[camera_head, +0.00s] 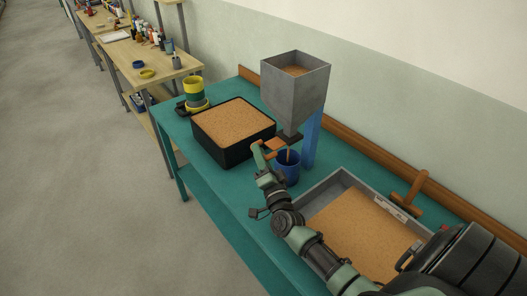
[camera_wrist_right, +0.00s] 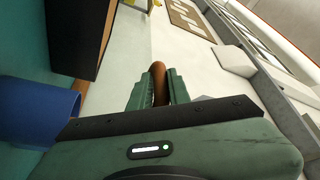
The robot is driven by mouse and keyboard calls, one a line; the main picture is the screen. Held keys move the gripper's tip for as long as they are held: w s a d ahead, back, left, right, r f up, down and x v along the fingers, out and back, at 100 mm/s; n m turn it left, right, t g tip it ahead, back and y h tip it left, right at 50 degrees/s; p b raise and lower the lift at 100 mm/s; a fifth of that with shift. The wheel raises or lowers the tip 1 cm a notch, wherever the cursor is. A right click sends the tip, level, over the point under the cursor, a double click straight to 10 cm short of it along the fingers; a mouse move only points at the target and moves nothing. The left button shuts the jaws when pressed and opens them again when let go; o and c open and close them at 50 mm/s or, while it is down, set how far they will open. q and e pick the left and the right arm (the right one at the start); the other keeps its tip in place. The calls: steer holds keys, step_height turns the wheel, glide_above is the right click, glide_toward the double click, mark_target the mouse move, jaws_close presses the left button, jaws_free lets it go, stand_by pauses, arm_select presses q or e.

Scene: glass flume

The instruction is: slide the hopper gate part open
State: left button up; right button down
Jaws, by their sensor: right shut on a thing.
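The grey hopper (camera_head: 294,95) stands on a blue post at the back of the teal table, with orange-brown grain inside. The orange-brown gate (camera_head: 275,143) sticks out to the left under its outlet. My right gripper (camera_head: 262,155) is at the gate's outer end. In the right wrist view, its green fingers (camera_wrist_right: 158,88) are shut on the rounded brown gate handle (camera_wrist_right: 160,72). A thin brown stream shows between the outlet and the blue cup (camera_head: 287,172) below. The cup also shows in the wrist view (camera_wrist_right: 40,117). My left gripper is not in view.
A black bin (camera_head: 228,153) full of grain stands left of the hopper. A grey tray (camera_head: 318,197) of grain lies to the right, near my right arm. A brown wooden tool (camera_head: 408,193) rests behind it.

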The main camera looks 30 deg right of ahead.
steer(key=shift+a+r, duration=0.1)
steer(key=shift+a, duration=0.15)
steer(key=c, duration=1.4)
jaws_free()
steer(key=shift+o, duration=0.2)
steer(key=shift+s, duration=0.1)
steer(key=b+v, duration=0.2)
steer(key=v, duration=0.5)
steer(key=shift+s, duration=0.3)
